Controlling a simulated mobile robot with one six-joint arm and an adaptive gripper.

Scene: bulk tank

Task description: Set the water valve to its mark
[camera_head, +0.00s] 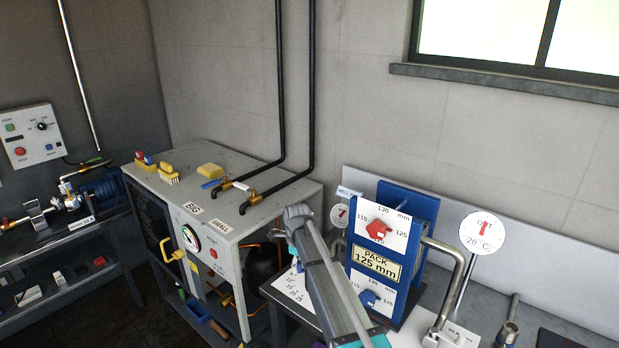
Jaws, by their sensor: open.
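I cannot make out a water valve for certain. A white scale card (294,286) with small numbers lies on the bench left of the blue plate pack, partly covered by my arm. The blue plate pack (397,272) reads "PACK 125 mm" and carries a red pointer (378,230) and a blue pointer (368,299) on white scales. A round dial (482,234) marked "OUT 20 °C" stands to its right, and a smaller dial (340,219) to its left. My grey arm link crosses in front of the bench. My gripper itself does not show.
Black pipes (312,80) rise up the wall. A bent metal pipe (452,285) stands right of the plate pack. A pump bench (75,245) is at far left.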

